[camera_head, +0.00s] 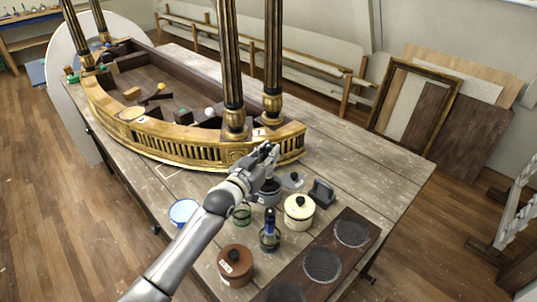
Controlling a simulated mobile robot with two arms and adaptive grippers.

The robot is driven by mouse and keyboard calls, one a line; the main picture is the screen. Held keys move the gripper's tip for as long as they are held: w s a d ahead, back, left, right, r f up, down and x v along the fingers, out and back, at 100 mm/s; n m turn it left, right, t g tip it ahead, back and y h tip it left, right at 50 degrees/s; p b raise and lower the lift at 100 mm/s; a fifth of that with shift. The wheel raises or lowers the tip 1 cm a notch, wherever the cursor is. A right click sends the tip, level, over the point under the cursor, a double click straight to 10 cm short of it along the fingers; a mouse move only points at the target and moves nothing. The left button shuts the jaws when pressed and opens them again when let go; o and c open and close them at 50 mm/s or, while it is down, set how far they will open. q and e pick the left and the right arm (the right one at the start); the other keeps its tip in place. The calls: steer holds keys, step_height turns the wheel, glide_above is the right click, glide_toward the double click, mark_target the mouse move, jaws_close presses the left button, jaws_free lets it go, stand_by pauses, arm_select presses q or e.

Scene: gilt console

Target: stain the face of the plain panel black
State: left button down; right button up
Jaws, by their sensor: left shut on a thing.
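My left gripper (266,154) is at the front right of the gilt console (215,152), above an open dark grey pot (267,193). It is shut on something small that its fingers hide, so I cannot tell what. A flat grey lid (293,181) lies right of the pot. The console's curved gilt front shows fluted slats, and my gripper covers part of its right end. I cannot make out for certain which face is the plain panel. My right gripper is not in view.
On the wooden table (385,185) stand a cream lidded pot (299,212), a brown lidded pot (235,265), a blue-rimmed bowl (184,212), a bottle (269,236) and a grey block (321,192). A dark board (375,232) with round pads lies front right. The table's right end is clear.

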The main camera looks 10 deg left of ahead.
mark_target(268, 145)
arm_select(q)
steer(key=shift+r+p, duration=1.75)
steer(key=shift+r, duration=0.5)
steer(key=shift+f, duration=0.15)
